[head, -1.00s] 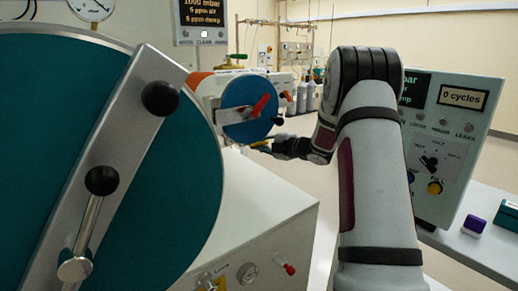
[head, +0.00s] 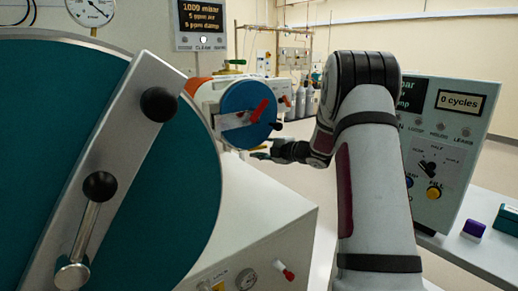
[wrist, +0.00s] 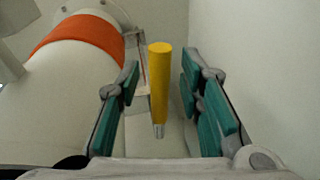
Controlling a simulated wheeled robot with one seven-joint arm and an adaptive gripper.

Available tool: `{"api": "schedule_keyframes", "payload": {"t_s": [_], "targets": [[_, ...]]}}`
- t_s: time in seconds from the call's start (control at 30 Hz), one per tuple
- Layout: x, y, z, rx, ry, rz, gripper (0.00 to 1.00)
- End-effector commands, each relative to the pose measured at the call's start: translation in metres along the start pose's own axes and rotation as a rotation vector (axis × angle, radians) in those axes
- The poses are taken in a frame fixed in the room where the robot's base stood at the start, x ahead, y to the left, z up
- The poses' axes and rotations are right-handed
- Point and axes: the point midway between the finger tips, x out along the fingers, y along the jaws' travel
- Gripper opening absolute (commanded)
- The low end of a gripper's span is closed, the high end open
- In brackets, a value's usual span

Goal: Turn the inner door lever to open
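A yellow handle (wrist: 159,85) with a metal tip stands between the fingers of my gripper (wrist: 160,70) in the wrist view. The gripper is open, with teal pads to the left and right of the handle and a gap on each side. In the head view my gripper (head: 268,152) is small and dark, just below a round blue door (head: 243,98) with a red lever (head: 260,111). The yellow handle cannot be made out there now. I cannot tell for certain from labels which lever is the inner door's.
A large teal door (head: 150,190) with a metal bar and black-knobbed lever (head: 90,220) fills the left. A white cabinet (head: 262,215) lies below my gripper. A control panel (head: 455,140) stands at right. In the wrist view, an orange-banded cylinder (wrist: 80,38) is at left.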

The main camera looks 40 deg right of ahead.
Motion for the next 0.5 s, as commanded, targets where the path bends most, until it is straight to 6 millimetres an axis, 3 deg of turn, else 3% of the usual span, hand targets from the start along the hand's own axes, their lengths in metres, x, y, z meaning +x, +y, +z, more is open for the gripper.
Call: {"api": "schedule_keyframes", "payload": {"t_s": [0.17, 0.5], "targets": [[-0.014, 0.001, 0.001, -0.001, -0.002, 0.0, 0.34], [-0.081, 0.001, 0.001, -0.001, -0.004, 0.0, 0.34]]}}
